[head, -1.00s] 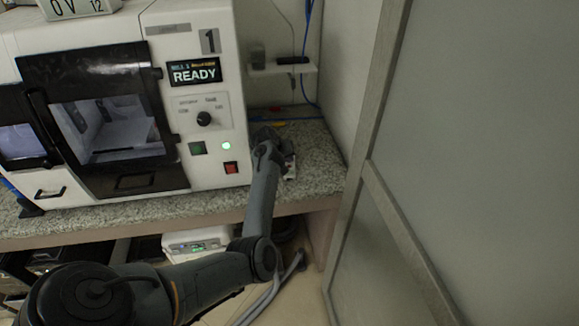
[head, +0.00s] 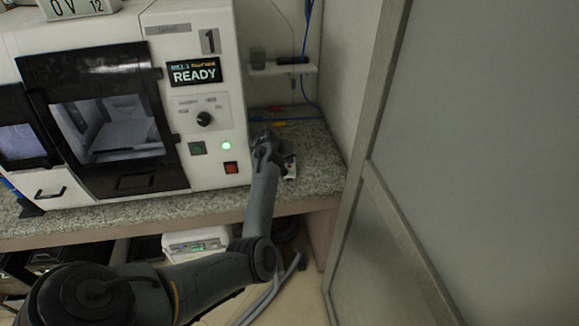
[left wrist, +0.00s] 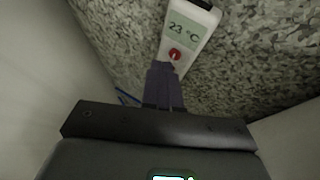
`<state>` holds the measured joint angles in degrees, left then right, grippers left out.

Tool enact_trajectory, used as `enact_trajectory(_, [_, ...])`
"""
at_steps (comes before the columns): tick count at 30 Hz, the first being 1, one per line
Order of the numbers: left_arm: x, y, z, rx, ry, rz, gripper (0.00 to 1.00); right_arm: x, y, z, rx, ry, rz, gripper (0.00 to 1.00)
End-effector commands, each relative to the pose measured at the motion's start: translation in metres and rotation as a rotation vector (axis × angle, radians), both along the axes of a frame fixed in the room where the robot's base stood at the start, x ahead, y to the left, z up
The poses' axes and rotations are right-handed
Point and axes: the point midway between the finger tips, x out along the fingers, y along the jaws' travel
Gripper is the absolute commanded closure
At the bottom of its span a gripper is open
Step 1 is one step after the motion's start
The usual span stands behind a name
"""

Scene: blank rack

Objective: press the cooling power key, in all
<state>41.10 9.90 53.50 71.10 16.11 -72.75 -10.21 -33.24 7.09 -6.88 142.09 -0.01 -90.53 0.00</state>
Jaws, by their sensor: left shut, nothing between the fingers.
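A white hand-sized unit (left wrist: 187,35) with a display reading 23 °C lies on the speckled counter in the left wrist view. Its round red key (left wrist: 175,54) shows below the display; I take it for the cooling power key. In the head view only a sliver of the unit (head: 291,170) shows beside my left arm. My left gripper (left wrist: 165,66) is shut and empty, its fingertips right at the near edge of the red key. I cannot tell whether they touch it. In the head view the left gripper (head: 264,135) is partly hidden by its own wrist.
A white machine (head: 215,110) with a READY screen (head: 194,73), a black knob (head: 204,118), a lit green lamp (head: 226,146) and a red switch (head: 231,168) stands left of my gripper. A wall shelf (head: 283,69) and cables are behind. A grey partition (head: 480,150) bounds the right.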

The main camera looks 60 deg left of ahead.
Motion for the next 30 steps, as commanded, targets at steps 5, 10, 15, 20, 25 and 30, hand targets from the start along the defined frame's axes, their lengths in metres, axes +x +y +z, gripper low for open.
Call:
enact_trajectory(5, [-0.0001, -0.0002, -0.0033, -0.001, 0.0, 0.0, 1.0, 0.0, -0.0006, 0.0, -0.002, 0.0, 0.001, 0.57])
enact_trajectory(10, [-0.0001, -0.0002, -0.0031, -0.001, 0.0, 0.0, 1.0, 0.0001, -0.0005, 0.0, -0.002, 0.0, 0.001, 0.57])
enact_trajectory(15, [0.0, -0.0002, -0.0033, 0.0, 0.0, 0.0, 1.0, 0.0001, 0.0001, 0.0, 0.0, 0.0, 0.0, 0.57])
enact_trajectory(20, [0.0, -0.0002, -0.0045, -0.001, 0.0, 0.0, 1.0, 0.0002, 0.0008, 0.0, 0.004, 0.0, -0.002, 0.57])
enact_trajectory(25, [0.0, -0.0002, -0.0063, -0.001, 0.0, 0.0, 1.0, 0.0002, 0.0016, -0.0002, 0.007, 0.0, -0.005, 0.57])
enact_trajectory(30, [0.0, -0.0002, -0.0085, -0.001, 0.0, 0.0, 1.0, 0.0003, 0.0019, -0.0005, 0.008, 0.0, -0.005, 0.57])
